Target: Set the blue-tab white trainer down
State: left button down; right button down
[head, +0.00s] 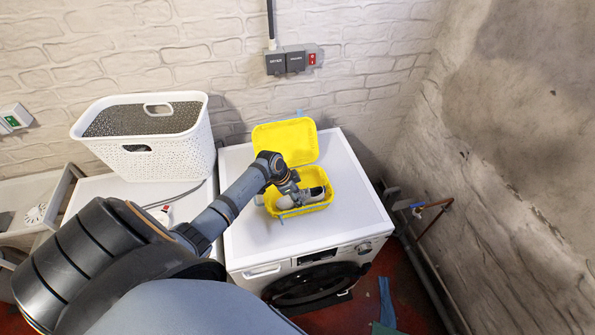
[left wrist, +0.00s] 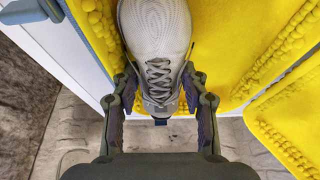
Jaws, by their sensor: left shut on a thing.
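The white trainer (left wrist: 156,28) is pale grey-white with grey laces. A small dark blue tab (left wrist: 160,122) shows at its near end in the left wrist view. My left gripper (head: 290,188) is shut on the trainer, with one finger on each side of it, as the left wrist view (left wrist: 160,108) shows. In the head view the trainer (head: 286,203) is at the open yellow box (head: 325,204), within its outline. I cannot tell whether it touches the box floor. My gripper hides part of it. My right gripper is not in view.
The yellow box stands on a white washing machine (head: 358,204), its lid (head: 285,139) open towards the wall. A white laundry basket (head: 185,152) stands to the left. The machine top is bare around the box. Pipes (head: 432,212) run along the right wall.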

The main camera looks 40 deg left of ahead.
pick_arm(q)
jog(key=shift+f, duration=0.2)
jog(key=c, duration=0.8)
grip_release()
jog(key=shift+o, duration=0.9)
jog(key=v, duration=1.2)
